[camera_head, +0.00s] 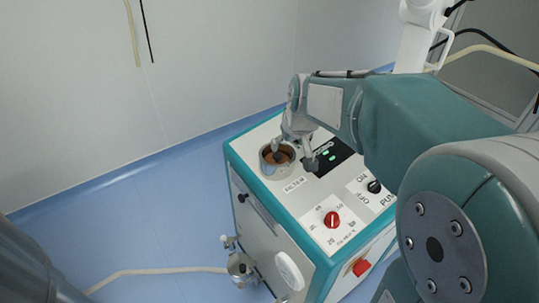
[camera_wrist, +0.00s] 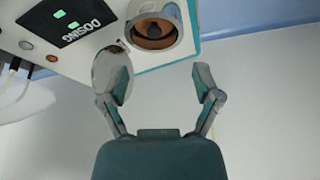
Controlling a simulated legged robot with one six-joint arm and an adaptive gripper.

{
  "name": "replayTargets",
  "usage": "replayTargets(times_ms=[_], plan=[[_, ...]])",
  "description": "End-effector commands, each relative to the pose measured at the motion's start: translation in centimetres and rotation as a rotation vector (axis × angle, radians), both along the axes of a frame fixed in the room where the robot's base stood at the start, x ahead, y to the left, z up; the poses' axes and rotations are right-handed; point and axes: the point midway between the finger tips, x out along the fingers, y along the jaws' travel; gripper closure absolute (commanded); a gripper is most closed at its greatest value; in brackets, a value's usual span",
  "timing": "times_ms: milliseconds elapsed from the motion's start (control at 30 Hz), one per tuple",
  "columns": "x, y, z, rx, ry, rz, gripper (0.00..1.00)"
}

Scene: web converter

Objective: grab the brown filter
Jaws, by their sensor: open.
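The brown filter (camera_head: 286,158) sits inside a round metal-rimmed holder on top of a white and teal machine, near its far left corner. In the wrist view the brown filter (camera_wrist: 154,43) shows as a brown ring with a dark knob in the middle, inside the metal rim. My gripper (camera_head: 292,152) is over the holder in the head view, one finger overlapping the filter. In the wrist view my gripper (camera_wrist: 158,80) has its two fingers spread wide with nothing between them, and the filter lies beyond the fingertips. The exact gap to the filter cannot be told.
The machine top (camera_head: 300,198) carries a black dosing panel (camera_head: 332,156), a red knob (camera_head: 332,219) and a black knob (camera_head: 374,186). A metal fitting with a hose (camera_head: 240,266) is at its lower left. Blue floor (camera_head: 150,215) is open to the left.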

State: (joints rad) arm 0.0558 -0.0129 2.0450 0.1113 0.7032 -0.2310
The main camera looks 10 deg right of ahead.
Motion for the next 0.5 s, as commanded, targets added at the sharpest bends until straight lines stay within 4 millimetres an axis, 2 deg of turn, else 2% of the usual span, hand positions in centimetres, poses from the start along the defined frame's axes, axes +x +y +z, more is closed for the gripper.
replayTargets(times_ms=[33,100,200,367,500], plan=[[1.5,-0.3,-1.1,0.001,0.011,0.002,0.19],[3.2,-0.4,-2.2,-0.001,0.015,0.010,0.19],[4.9,-0.2,-3.5,-0.004,0.020,0.019,0.19],[6.0,0.3,-4.6,-0.010,0.023,0.024,0.19],[6.8,0.5,-6.4,-0.011,0.026,0.025,0.19]])
